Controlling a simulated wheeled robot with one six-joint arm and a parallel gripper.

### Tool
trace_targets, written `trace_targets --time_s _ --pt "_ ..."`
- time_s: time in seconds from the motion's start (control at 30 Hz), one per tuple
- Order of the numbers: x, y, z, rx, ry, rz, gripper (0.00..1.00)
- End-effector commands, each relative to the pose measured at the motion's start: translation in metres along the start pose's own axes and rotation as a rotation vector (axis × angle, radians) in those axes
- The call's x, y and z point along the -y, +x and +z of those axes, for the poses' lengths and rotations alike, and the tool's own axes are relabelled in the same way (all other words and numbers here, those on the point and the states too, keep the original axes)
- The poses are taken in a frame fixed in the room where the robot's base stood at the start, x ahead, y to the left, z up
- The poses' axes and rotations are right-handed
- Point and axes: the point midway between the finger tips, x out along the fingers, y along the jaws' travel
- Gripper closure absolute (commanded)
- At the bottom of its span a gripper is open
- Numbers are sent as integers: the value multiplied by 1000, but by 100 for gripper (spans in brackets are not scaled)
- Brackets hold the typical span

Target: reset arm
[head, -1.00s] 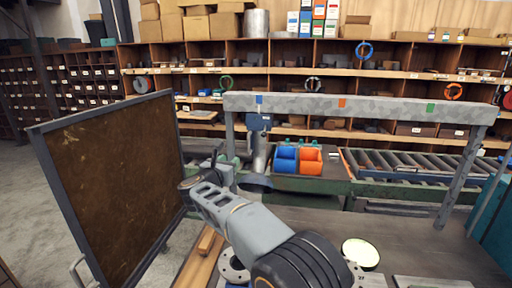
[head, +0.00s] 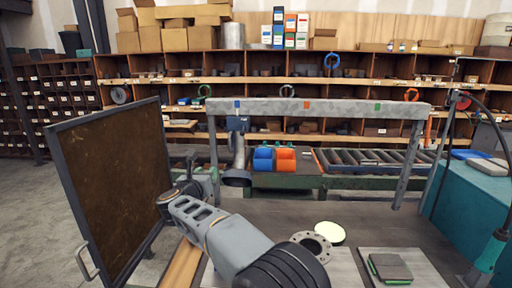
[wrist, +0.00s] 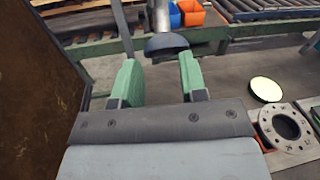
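My gripper (wrist: 157,82) has two green fingers that stand apart with nothing between them in the wrist view, so it is open. A grey pipe (head: 238,150) with a dark, wide lower end hangs under the grey beam. In the wrist view that dark end (wrist: 166,45) shows beyond the fingertips, apart from them. A grey flange ring with bolt holes (head: 312,243) lies on the table at the front, right of my arm. It also shows in the wrist view (wrist: 287,127). In the head view my arm hides part of the gripper.
A brown framed panel (head: 112,190) stands close at left. The grey beam (head: 320,107) spans the table. A pale yellow disc (head: 330,233) and a plate with a grey-green block (head: 390,266) lie at front right. Blue and orange bins (head: 285,159) stand behind.

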Motion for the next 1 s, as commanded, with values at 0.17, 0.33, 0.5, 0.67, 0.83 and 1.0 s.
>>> trace_targets --time_s 0.17,0.33,0.5,0.67,0.83,1.0 --pt "-26 -5 -4 21 -196 132 61" --pt "-57 -15 -28 71 -516 330 61" --pt "-75 -40 -52 191 -938 587 61" --pt "-43 -77 -89 407 -1513 919 61" --pt "66 -128 -143 660 -2097 1320 61" --pt "184 -177 -183 782 -2407 1667 61"
